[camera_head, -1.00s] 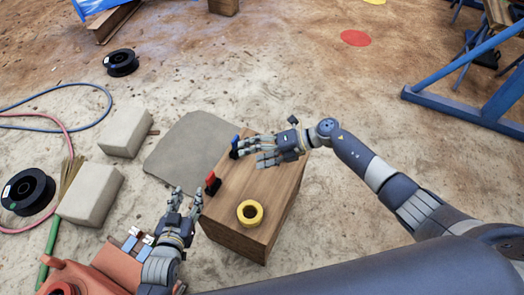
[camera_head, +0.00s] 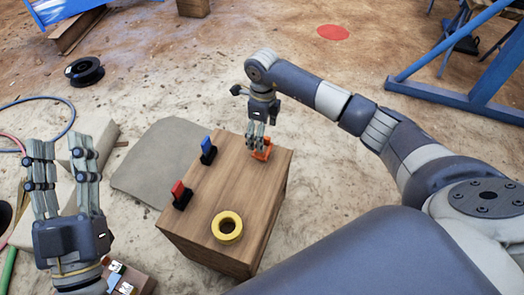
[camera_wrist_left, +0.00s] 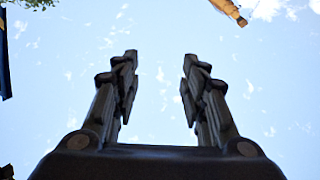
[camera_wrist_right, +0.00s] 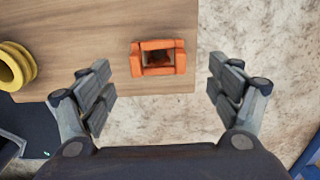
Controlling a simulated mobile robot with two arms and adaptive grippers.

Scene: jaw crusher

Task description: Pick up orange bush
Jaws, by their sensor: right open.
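The orange bush, a small square orange frame with a dark hollow middle, lies on the wooden block (camera_head: 215,175) near its far right edge. In the head view the orange bush (camera_head: 267,154) is partly hidden behind my right gripper (camera_head: 257,143), which points down at it. In the right wrist view the bush (camera_wrist_right: 152,45) shows whole, ahead of and between the open fingers of the right gripper (camera_wrist_right: 158,80), not touching them. My left gripper (camera_head: 60,150) is open and empty, pointing up at the left; its wrist view shows its spread fingers (camera_wrist_left: 160,75) against sky.
A yellow ring (camera_head: 227,238) sits on the block's near part. A red clip (camera_head: 181,194) and a blue clip (camera_head: 208,150) stand along its left edge. A grey mat (camera_head: 160,160) lies left. A blue frame (camera_head: 450,100) stands at the right.

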